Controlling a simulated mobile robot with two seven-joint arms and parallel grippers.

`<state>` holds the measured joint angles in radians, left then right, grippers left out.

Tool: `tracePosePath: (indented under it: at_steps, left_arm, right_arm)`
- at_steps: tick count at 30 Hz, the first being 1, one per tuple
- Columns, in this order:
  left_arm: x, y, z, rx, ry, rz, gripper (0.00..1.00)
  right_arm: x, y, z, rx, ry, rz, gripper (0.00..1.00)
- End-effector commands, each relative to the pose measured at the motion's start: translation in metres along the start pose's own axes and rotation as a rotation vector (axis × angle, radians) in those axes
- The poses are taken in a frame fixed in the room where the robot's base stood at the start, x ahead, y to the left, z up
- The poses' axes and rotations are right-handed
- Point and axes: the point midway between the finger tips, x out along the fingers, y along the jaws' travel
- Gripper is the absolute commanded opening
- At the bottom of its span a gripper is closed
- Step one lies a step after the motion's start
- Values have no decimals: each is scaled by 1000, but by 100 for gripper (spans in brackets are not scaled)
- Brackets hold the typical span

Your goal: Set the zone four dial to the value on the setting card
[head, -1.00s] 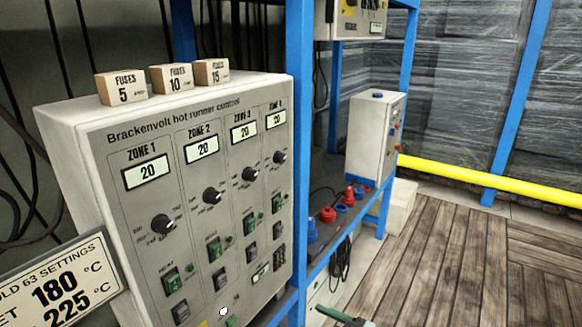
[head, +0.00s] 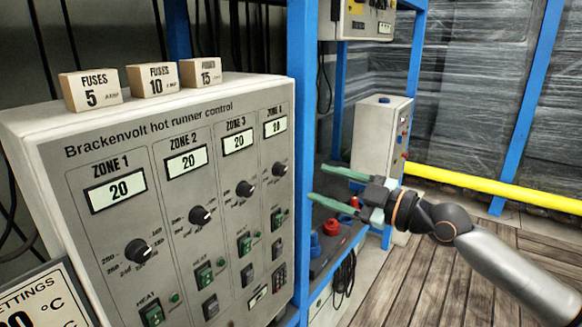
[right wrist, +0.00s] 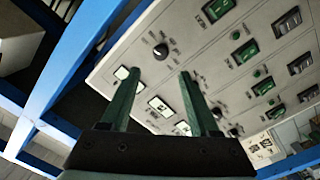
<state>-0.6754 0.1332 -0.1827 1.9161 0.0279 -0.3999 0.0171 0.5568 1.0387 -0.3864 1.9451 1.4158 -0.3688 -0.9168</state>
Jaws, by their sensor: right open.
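The zone four dial (head: 280,169) is a black knob at the right end of the grey control panel, under a display (head: 275,126) reading 20. Its pointer is too small to read. In the right wrist view the dial (right wrist: 161,51) shows just beyond the fingertips. My right gripper (head: 318,183) is open and empty, right of the panel, its green fingers pointing left towards it, apart from the dial. It also shows in the right wrist view (right wrist: 159,72). The setting card (head: 45,297) is cut off at the lower left; only "0 °C" and part of another line show.
Dials for zones one (head: 138,251), two (head: 200,215) and three (head: 244,188) sit left of it, with green heat switches below. Three fuse boxes (head: 157,80) stand on the cabinet. A blue post (head: 301,120) rises beside its right edge.

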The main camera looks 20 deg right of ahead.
Motion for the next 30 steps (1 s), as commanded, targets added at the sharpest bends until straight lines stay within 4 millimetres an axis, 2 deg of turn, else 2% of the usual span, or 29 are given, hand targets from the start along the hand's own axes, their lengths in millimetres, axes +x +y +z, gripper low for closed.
tracePosePath:
  at_steps: [9, 15, 21, 28, 30]
  left_arm:
    - [-16, 0, -11, -2, -4, -2, 50]
    - [-19, 2, -17, -1, -1, -1, 50]
    - [-20, 2, -20, -1, 1, 0, 50]
    - [-19, 2, -20, -1, 2, 1, 50]
    - [-19, 3, -20, -1, 1, 1, 50]
  right_arm:
    - [54, 1, -3, 4, 2, -1, 62]
    - [79, 0, -1, 2, 0, -2, 62]
    - [88, -1, 0, 1, -1, -2, 62]
    - [88, -2, 0, 0, -1, -2, 62]
    - [88, -2, 0, 0, -1, -2, 56]
